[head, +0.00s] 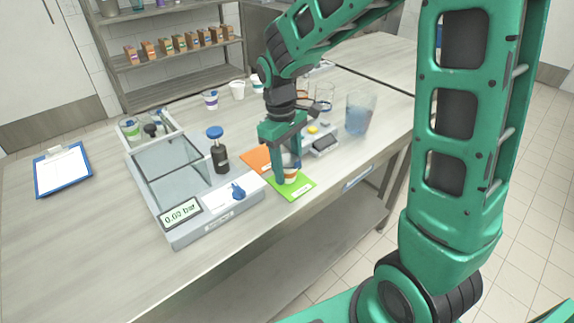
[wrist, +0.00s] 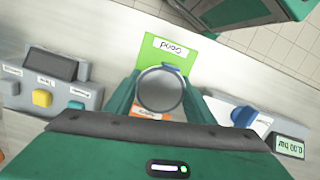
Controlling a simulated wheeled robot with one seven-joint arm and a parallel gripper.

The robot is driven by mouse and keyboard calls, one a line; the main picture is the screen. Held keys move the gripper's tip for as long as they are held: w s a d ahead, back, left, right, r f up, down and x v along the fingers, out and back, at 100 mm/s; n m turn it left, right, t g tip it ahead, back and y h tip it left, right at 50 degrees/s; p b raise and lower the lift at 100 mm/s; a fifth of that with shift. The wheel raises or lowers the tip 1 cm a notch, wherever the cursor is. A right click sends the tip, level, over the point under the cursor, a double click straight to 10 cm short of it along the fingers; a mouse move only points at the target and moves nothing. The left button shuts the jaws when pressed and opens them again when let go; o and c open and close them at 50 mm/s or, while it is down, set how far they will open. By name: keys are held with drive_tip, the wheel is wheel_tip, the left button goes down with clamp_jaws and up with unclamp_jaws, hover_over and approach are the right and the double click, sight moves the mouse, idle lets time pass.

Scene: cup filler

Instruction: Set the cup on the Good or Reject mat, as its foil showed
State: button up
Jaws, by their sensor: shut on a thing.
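My gripper (head: 287,163) is shut on a small cup (head: 290,174), which is upright over the green mat. In the wrist view my gripper (wrist: 160,98) has a finger on each side of the cup (wrist: 160,91), and its round grey top faces the camera. I cannot tell whether its base touches the mat. The green mat (head: 299,191) reads "Good" in the wrist view (wrist: 150,42). The orange mat (head: 256,157) lies behind it and is partly hidden by my gripper; its label edge shows in the wrist view (wrist: 148,115).
A clear chamber station (head: 170,175) with a gauge (head: 181,212) stands left of the mats. A dark bottle with a blue cap (head: 216,150) stands behind. A button box (head: 322,143) and a clear jug (head: 357,115) are at right. A clipboard (head: 63,170) lies far left.

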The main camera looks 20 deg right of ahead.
drive_tip(key=o, duration=1.4)
drive_tip(key=shift+f, duration=0.1)
drive_tip(key=r, duration=0.4)
drive_tip(key=w+r, duration=0.1)
drive_tip(key=r, duration=0.7)
drive_tip(key=shift+w+a+r, duration=0.1)
drive_tip(key=shift+w+a, duration=0.05)
drive_tip(key=shift+a, duration=0.2)
drive_tip(key=s+d+m, duration=0.6)
drive_tip(key=s+d, duration=0.5)
drive_tip(key=d, duration=0.2)
drive_tip(key=s+d+f+m, duration=0.1)
drive_tip(key=s+m, duration=0.1)
drive_tip(key=s, duration=0.2)
drive_tip(key=s+d+f+m, duration=0.2)
drive_tip(key=s, duration=0.3)
drive_tip(key=s+d+f+m+t, duration=0.1)
drive_tip(key=s+d+m, duration=0.1)
drive_tip(key=s, duration=0.2)
drive_tip(key=shift+s+d+f+y, duration=0.15)
drive_tip(key=shift+s+f+y, duration=0.25)
